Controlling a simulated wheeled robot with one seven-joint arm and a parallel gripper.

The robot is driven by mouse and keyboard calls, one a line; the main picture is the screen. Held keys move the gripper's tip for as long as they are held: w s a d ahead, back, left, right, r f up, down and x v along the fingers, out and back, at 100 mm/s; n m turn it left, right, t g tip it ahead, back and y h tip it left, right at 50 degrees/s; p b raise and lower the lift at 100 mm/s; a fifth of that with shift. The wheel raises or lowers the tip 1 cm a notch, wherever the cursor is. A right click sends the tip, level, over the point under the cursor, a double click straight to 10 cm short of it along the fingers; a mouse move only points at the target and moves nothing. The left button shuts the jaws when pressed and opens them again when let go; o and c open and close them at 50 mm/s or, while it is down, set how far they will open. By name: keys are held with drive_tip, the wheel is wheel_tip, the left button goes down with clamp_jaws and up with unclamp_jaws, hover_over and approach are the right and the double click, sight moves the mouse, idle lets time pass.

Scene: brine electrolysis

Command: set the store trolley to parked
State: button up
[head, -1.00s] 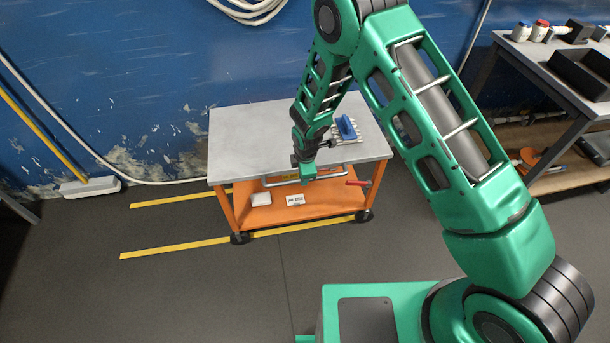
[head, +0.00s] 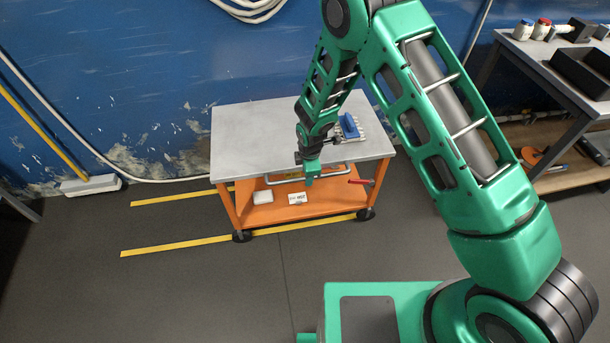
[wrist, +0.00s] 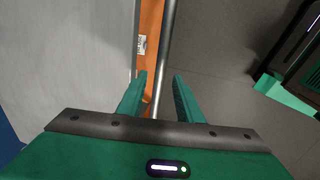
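The store trolley (head: 235,135) has a grey top and orange frame and stands by the blue wall. A silver handle bar (head: 335,172) runs along its near side, with a red lever (head: 362,181) at the right. My gripper (head: 309,182) is at this bar. In the wrist view my gripper (wrist: 155,92) is open, and the bar (wrist: 165,50) passes between its fingers with gaps showing. Yellow floor lines (head: 180,246) extend left from the trolley, whose near wheels stand on or close to the front line. My arm hides part of the top.
A blue-handled item (head: 348,124) lies on the trolley top, and small white items (head: 263,198) on its lower shelf. A workbench (head: 535,68) stands at the right. A white box (head: 90,185) with a yellow pole is at the left wall. The floor between the yellow lines is clear.

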wheel_tip(320, 180, up, 10)
drive_tip(key=s, duration=0.1)
drive_tip(key=shift+s+d, duration=0.3)
drive_tip(key=shift+s, duration=0.1)
drive_tip(key=s+d+r+m, duration=0.2)
drive_tip(key=d+r+m, duration=0.2)
drive_tip(key=d+r, duration=0.4)
drive_tip(key=s+d+r+m+g+h, duration=0.1)
drive_tip(key=s+d+r+m, duration=0.4)
drive_tip(key=d, duration=0.6)
drive_tip(key=d+r+m, duration=0.4)
drive_tip(key=d+r, duration=0.4)
drive_tip(key=d, duration=0.1)
drive_tip(key=s+d+r+m, duration=0.2)
drive_tip(key=s+d+m, duration=0.2)
drive_tip(key=s, duration=0.5)
drive_tip(key=s+d+r+m, duration=0.3)
drive_tip(key=s+d+m, duration=0.1)
drive_tip(key=s, duration=0.5)
drive_tip(key=s+d+r+m+g, duration=0.1)
drive_tip(key=s+d+r+m, duration=0.2)
drive_tip(key=s, duration=0.6)
drive_tip(key=d+m, duration=0.1)
drive_tip(key=m, duration=0.1)
drive_tip(key=shift+m+y, duration=0.4)
